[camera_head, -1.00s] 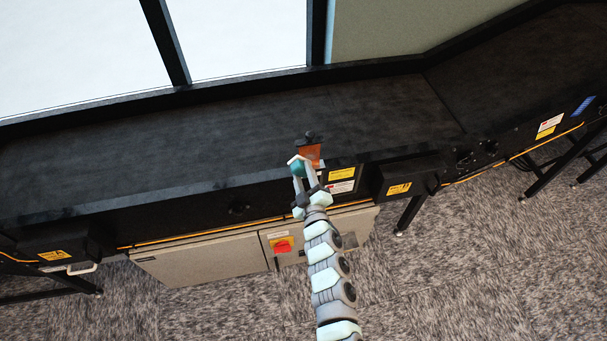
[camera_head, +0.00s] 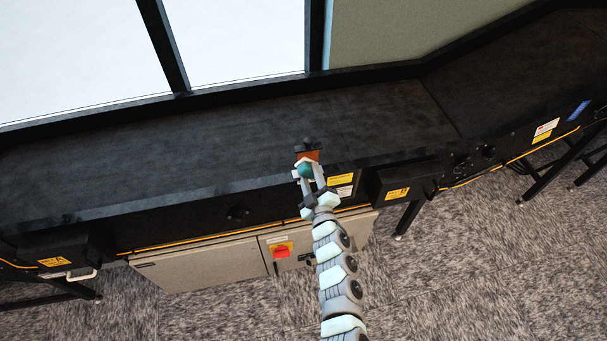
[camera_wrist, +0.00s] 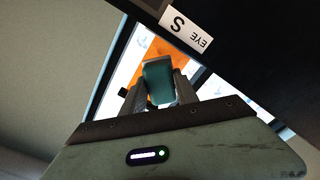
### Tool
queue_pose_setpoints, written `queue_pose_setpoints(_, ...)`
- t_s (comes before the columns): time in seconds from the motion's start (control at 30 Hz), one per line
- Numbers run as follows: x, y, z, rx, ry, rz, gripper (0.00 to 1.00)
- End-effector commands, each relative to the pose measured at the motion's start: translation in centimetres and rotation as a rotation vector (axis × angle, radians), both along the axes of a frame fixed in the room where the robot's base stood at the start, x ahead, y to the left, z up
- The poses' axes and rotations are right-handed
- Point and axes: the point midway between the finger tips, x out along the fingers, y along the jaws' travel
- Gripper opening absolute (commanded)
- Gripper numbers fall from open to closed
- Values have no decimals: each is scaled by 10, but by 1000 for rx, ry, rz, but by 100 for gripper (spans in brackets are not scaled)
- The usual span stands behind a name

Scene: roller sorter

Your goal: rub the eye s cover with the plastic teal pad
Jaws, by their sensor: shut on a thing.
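The teal pad (camera_head: 306,170) is held between the fingers of my gripper (camera_head: 307,174), which is shut on it. In the wrist view the pad (camera_wrist: 158,80) sits between the two grey fingertips of my gripper (camera_wrist: 160,92). The orange eye cover (camera_head: 311,155) stands at the belt's front edge, just beyond the pad and partly hidden by it. In the wrist view the orange cover (camera_wrist: 160,49) shows behind the pad. A white label reading "EYE S" (camera_wrist: 188,30) is beside it. I cannot tell whether pad and cover touch.
The black conveyor belt (camera_head: 200,145) runs behind the cover and is empty. A dark bracket (camera_head: 304,145) rises behind the cover. Yellow and white labels (camera_head: 341,180) are right of my gripper. A grey cabinet with a red switch (camera_head: 282,252) is below.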

Motion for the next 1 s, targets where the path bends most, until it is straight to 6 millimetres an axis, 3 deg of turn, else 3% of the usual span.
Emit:
queue_pose_setpoints(0.63,11,-36,0,1,0,0,3)
queue_pose_setpoints(1.0,7,-25,0,1,-3,4,3)
